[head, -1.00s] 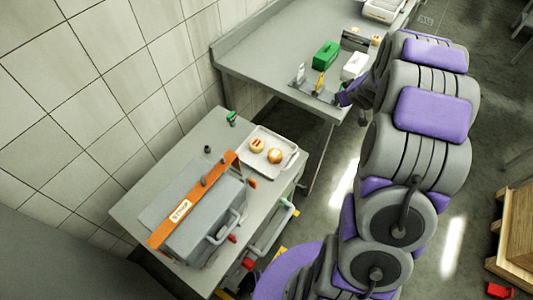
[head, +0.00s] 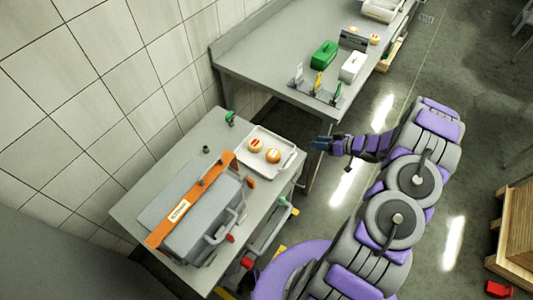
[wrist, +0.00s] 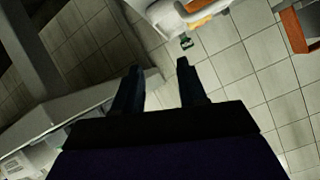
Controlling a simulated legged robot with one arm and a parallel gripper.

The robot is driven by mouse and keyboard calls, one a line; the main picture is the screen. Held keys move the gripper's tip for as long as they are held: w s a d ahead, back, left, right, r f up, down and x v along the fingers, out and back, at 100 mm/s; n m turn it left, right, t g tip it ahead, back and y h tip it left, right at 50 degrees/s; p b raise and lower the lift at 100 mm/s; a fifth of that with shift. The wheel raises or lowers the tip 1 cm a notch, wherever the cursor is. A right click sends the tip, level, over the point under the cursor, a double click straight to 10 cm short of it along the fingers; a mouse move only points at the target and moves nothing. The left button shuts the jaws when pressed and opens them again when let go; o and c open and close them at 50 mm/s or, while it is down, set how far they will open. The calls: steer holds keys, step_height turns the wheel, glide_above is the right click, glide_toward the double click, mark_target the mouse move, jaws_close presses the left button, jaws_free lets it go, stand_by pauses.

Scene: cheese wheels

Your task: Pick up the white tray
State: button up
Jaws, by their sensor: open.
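The white tray (head: 284,144) lies on the grey cart top beside the grey box machine. Two round orange-and-cream cheese wheels sit in it, one at the left (head: 255,145) and one at the right (head: 273,155). My gripper (head: 314,145) is to the right of the tray, apart from it and beyond the cart's edge. In the wrist view my gripper (wrist: 158,80) has its two dark fingers spread with nothing between them. A white edge with an orange shape shows at the top of that view, probably part of the tray.
The grey box machine (head: 200,225) with an orange bar (head: 190,203) fills the cart's front. A small green object (head: 230,118) stands behind the tray. The back table (head: 260,72) holds a green block (head: 324,54) and a white block (head: 352,66).

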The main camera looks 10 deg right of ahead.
steer(key=b, duration=0.2)
glide_toward(281, 138)
steer(key=shift+x, duration=1.2)
steer(key=shift+d+f+b+x, duration=0.1)
steer(key=shift+b+x, duration=0.25)
steer(key=shift+x, duration=1.15)
steer(key=shift+d+f+b+x, duration=0.15)
steer(key=shift+b+x, duration=0.15)
steer(key=shift+x, duration=1.2)
steer(key=shift+c, duration=0.2)
jaws_close()
